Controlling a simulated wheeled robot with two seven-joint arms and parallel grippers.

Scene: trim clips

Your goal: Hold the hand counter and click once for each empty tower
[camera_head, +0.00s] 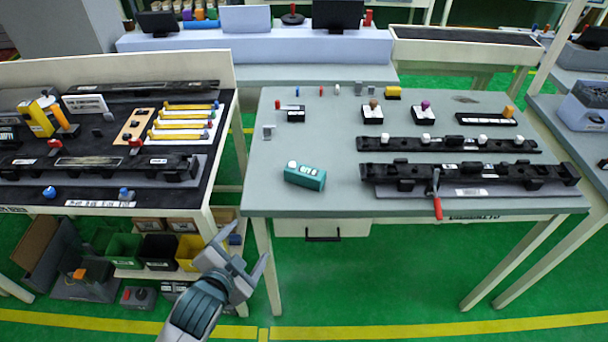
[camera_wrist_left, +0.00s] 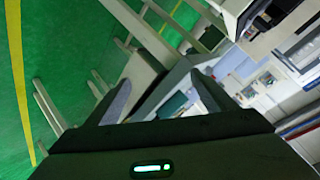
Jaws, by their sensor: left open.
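A teal hand counter (camera_head: 305,177) with a small white display lies on the grey table (camera_head: 330,130), near its front left. A black rail (camera_head: 455,145) on the table's right carries several towers, some topped with white pieces. In front of it is a longer black rail (camera_head: 470,174) with several black towers and a red-handled lever (camera_head: 437,195). Which towers are empty is too small to tell. My left gripper (camera_head: 249,245) is open and empty, in front of the table and apart from the counter. Its open fingers also show in the left wrist view (camera_wrist_left: 160,98).
Small coloured parts and blocks stand along the back of the grey table. A left bench (camera_head: 222,125) holds black rails, yellow strips and a yellow device (camera_head: 36,118). Bins (camera_head: 160,251) sit below it. The table around the counter is clear.

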